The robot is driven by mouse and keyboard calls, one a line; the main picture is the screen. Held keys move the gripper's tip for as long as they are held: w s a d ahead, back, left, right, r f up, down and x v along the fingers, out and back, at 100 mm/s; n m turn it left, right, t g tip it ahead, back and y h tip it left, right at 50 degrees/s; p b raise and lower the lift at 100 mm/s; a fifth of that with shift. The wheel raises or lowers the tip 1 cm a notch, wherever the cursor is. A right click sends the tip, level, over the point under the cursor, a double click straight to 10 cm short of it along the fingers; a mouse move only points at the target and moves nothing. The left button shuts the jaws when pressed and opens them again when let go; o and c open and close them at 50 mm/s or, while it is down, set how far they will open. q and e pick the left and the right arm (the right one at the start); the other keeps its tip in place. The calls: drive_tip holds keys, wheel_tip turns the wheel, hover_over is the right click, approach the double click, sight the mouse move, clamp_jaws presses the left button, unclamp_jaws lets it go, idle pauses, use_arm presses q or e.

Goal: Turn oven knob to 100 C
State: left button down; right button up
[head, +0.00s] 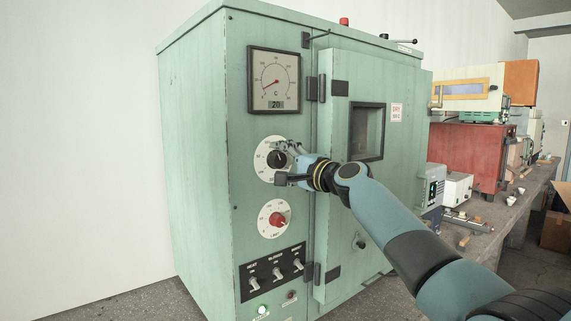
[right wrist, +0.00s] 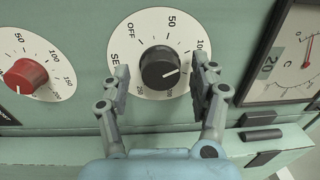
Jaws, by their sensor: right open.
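The oven (head: 222,130) is a tall green cabinet. The knob's white pointer line points right in the right wrist view, toward the right-hand finger. In the head view the black knob (head: 277,159) is partly behind my gripper. My right gripper (right wrist: 162,82) is open, with one finger on each side of the knob and a visible gap to it. My left gripper is not in view.
A second dial with a red knob (head: 277,219) is below. The gauge (head: 274,80) above reads 20 on its display. Switches (head: 275,268) and a lit green lamp (head: 262,310) are lower down. The oven door (head: 345,200) is beside the panel. A bench with instruments stands right.

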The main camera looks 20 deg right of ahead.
drive_tip(key=v, duration=1.2)
